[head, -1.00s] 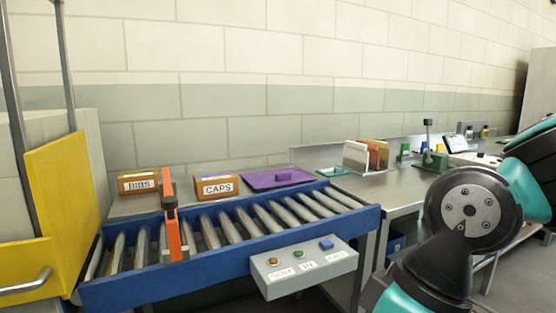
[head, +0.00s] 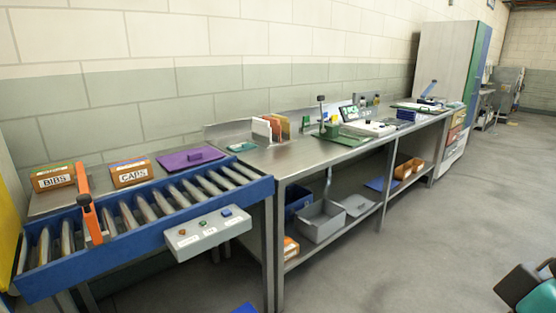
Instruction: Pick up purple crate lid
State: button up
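The purple crate lid (head: 179,163) is a flat purple sheet with a raised block-like handle (head: 194,155) on top. It lies on the grey surface behind the blue roller conveyor (head: 122,233), to the right of the CABS box and left of the metal workbench. Nothing covers it. My gripper is not in view. Only a dark and teal part of my arm (head: 540,292) shows at the lower right corner, far from the lid.
Boxes marked BIBS (head: 53,178) and CABS (head: 130,173) stand left of the lid. An orange post (head: 88,212) rises over the conveyor. A grey button box (head: 207,232) juts from its front. The workbench (head: 290,160) holds several items. Open floor (head: 420,240) lies at right.

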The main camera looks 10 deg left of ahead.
aim_at(173, 162)
jog(key=z, duration=0.05)
jog(key=k, duration=0.3)
jog(key=z, duration=0.6)
jog(key=i, duration=1.95)
jog(key=u, duration=0.4)
jog(key=i, duration=1.55)
jog(key=u, duration=1)
jog(key=i, duration=0.8)
jog(key=u, duration=1.6)
jog(key=i, duration=0.75)
jog(key=u, duration=0.65)
